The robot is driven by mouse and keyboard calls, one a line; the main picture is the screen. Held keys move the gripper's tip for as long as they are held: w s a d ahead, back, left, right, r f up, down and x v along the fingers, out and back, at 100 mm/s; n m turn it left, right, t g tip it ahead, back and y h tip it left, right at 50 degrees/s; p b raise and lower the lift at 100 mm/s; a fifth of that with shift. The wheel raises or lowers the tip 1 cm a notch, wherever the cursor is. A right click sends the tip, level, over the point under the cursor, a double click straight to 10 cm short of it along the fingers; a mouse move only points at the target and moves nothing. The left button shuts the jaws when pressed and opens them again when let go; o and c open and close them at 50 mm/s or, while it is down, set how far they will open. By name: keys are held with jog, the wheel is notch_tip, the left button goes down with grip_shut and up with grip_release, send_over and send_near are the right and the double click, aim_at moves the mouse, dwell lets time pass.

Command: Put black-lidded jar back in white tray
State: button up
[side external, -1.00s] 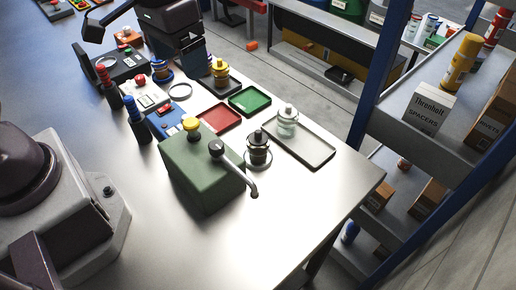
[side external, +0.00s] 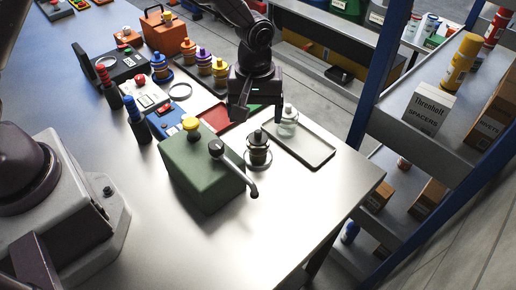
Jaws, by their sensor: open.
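The black-lidded jar (side external: 258,147) stands upright on a small round base (side external: 248,164) beside the green box. The white tray (side external: 318,157), pale inside with a dark rim, lies just to its right. A white-lidded jar (side external: 287,120) stands at the tray's far left end. My gripper (side external: 258,117) points down above and behind the black-lidded jar, apart from it. Its fingers are spread with nothing seen between them.
A green box (side external: 200,175) with a yellow knob and a lever (side external: 238,172) stands close in front of the jar. The red tray (side external: 214,118) and several coloured-lid jars (side external: 204,61) are behind left. The table's right front is clear. A shelf rack (side external: 400,125) stands right.

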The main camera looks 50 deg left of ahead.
aim_at(258, 131)
jog(key=f, duration=0.7)
jog(key=shift+w+d+f, duration=0.1)
jog(key=shift+d+f, duration=0.15)
jog(key=shift+c, duration=0.2)
jog(key=c, duration=1.1)
jog(key=shift+r, duration=0.15)
